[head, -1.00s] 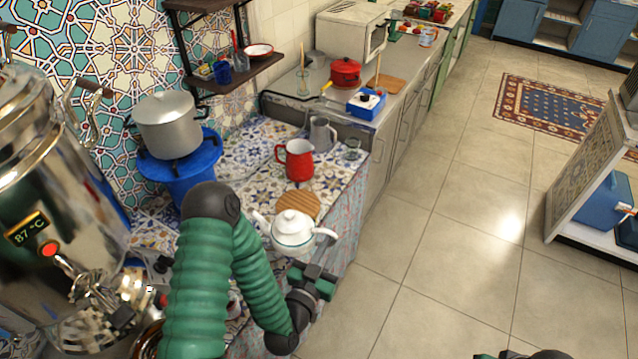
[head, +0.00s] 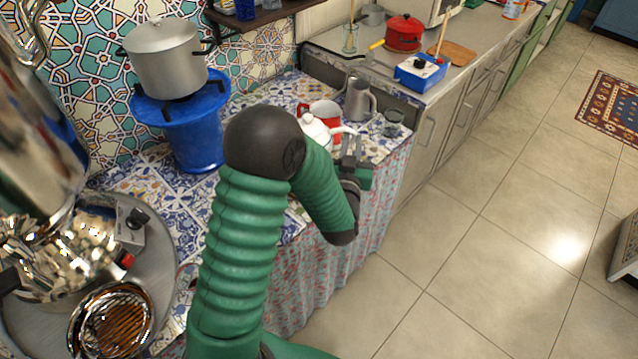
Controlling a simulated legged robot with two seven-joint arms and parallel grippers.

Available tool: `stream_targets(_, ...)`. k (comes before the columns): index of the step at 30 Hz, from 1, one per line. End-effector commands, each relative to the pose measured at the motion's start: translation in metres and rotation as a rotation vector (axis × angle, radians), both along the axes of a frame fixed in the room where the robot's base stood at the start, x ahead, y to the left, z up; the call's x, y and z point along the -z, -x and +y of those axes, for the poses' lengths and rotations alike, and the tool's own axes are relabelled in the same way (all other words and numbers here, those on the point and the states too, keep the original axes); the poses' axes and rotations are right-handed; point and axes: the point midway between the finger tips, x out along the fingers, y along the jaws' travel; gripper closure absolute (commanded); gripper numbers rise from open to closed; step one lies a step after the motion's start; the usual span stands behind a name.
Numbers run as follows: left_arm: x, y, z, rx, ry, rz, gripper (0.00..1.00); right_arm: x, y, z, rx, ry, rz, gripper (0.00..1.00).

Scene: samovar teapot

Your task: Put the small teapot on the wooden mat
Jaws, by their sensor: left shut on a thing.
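The small white teapot (head: 314,129) shows in the head view just beyond my left arm, overlapping the red pitcher (head: 326,111). My left gripper (head: 348,150) is at the teapot's right side and is shut on it, by the handle as far as I can see. The teapot looks upright. Its lower part is hidden by my green forearm. My right gripper is out of view.
A grey metal jug (head: 359,100) and a dark glass (head: 391,124) stand close behind and right of the teapot. A grey pot (head: 165,62) sits on a blue stand (head: 190,135) at the left. The samovar (head: 45,150) fills the left edge. Open floor lies right.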

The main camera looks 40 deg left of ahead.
Motion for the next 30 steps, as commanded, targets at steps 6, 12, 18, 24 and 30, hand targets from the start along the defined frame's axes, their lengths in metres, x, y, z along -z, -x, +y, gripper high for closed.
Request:
stream_targets(6, 0.049, 0.000, 0.001, -0.002, 0.000, 0.004, 1.00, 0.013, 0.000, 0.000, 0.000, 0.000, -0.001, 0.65)
stream_targets(12, 0.079, 0.000, 0.000, -0.001, -0.001, 0.003, 1.00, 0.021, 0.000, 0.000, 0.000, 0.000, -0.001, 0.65)
stream_targets(18, 0.092, 0.000, 0.000, 0.000, -0.003, 0.001, 1.00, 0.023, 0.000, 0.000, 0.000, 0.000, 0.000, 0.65)
stream_targets(24, 0.093, 0.000, 0.000, 0.001, -0.003, 0.001, 1.00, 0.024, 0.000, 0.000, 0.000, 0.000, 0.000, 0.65)
stream_targets(30, 0.095, 0.000, 0.000, 0.001, 0.001, 0.003, 0.65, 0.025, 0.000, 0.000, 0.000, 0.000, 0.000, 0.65)
